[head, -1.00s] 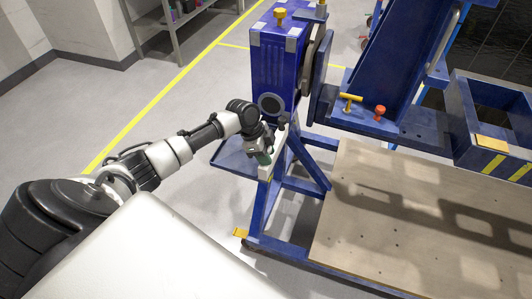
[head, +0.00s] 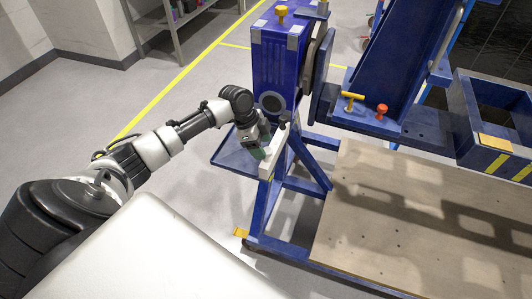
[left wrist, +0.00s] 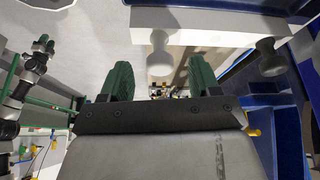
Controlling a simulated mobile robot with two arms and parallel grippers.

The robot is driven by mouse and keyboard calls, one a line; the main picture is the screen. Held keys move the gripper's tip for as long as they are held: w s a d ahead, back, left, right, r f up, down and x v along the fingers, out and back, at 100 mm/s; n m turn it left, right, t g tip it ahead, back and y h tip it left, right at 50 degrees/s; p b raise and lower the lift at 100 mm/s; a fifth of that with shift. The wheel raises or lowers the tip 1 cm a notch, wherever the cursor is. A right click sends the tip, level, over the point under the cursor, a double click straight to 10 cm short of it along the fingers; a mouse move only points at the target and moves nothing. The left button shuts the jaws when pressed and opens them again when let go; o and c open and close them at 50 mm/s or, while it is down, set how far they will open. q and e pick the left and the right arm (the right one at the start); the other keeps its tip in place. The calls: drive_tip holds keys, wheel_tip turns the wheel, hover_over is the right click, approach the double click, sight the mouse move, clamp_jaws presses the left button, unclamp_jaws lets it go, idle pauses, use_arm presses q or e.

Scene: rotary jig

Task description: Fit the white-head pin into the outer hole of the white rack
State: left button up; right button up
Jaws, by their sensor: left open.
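The white rack (head: 274,160) is a narrow pale bar on the side of the blue stand. It crosses the top of the left wrist view (left wrist: 225,25). The white-head pin (left wrist: 160,62) sits at the rack's left part in that view, its head toward me; how deep it sits cannot be told. My left gripper (head: 262,151) is beside the rack. In the wrist view its green fingers (left wrist: 159,68) are open, apart on either side of the white-head pin, with gaps visible. My right gripper is out of view.
The blue stand (head: 275,60) rises behind the rack, with a blue tray (head: 232,160) at its side. A yellow T-handle (head: 351,97) and a red knob (head: 381,110) are on the blue fixture. A wooden platform (head: 400,220) lies right. Floor left of the stand is clear.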

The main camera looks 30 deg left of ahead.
use_arm(q)
drive_tip(key=v, duration=0.6)
drive_tip(key=shift+r+b, duration=0.3)
drive_tip(key=shift+b, duration=0.1)
drive_tip(key=shift+s, duration=0.1)
